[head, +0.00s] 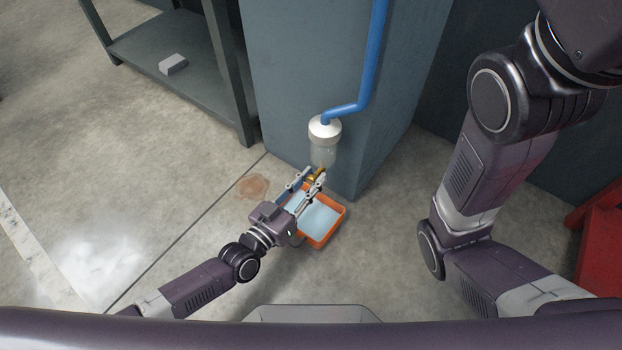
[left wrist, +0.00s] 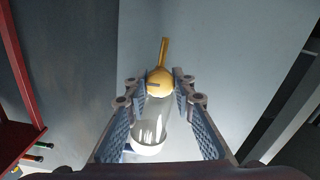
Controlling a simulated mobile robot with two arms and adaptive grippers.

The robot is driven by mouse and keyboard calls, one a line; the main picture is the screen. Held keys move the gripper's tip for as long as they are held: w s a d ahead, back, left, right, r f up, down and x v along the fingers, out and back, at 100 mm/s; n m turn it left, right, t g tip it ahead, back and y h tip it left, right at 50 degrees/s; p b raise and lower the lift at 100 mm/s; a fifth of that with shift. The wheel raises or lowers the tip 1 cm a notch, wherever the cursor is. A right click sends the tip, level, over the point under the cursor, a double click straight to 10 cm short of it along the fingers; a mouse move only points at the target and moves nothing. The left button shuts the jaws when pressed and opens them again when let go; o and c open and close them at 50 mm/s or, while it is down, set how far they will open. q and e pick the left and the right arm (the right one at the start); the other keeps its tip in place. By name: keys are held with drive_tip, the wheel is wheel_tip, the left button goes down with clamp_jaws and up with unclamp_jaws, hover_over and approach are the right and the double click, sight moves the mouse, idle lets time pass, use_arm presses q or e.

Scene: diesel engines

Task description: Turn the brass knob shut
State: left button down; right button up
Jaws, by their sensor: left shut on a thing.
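The brass knob (head: 318,174) is at the bottom of a clear bowl (head: 323,155) with a pale cap, below a blue pipe (head: 372,60). My left gripper (head: 308,181) reaches up to it from the lower left. In the left wrist view the round brass knob (left wrist: 160,82) sits between my left fingertips (left wrist: 160,88), with a thin brass stem rising from it. The gripper is shut on the knob, and the clear bowl (left wrist: 152,122) shows between the fingers. My right arm shows at the right, but its gripper is out of view.
An orange tray (head: 341,228) with a pale blue inside lies on the floor under the bowl and my left gripper. A brown stain (head: 252,187) is beside it. A grey-blue column (head: 290,90) stands behind. A shelf (head: 195,80) is at upper left, a red object (head: 600,230) far right.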

use_arm(q)
drive_tip(key=n, duration=0.8)
drive_tip(key=shift+a+f+n, duration=0.1)
drive_tip(key=shift+f+n, duration=0.05)
drive_tip(key=shift+n, duration=0.15)
drive_tip(key=n+b, duration=0.1)
drive_tip(key=n, duration=0.3)
drive_tip(key=shift+f+n, duration=0.1)
drive_tip(key=shift+n, duration=0.2)
drive_tip(key=shift+n+b, duration=0.9)
drive_tip(key=shift+n, duration=1.3)
drive_tip(key=c, duration=1.6)
unclamp_jaws()
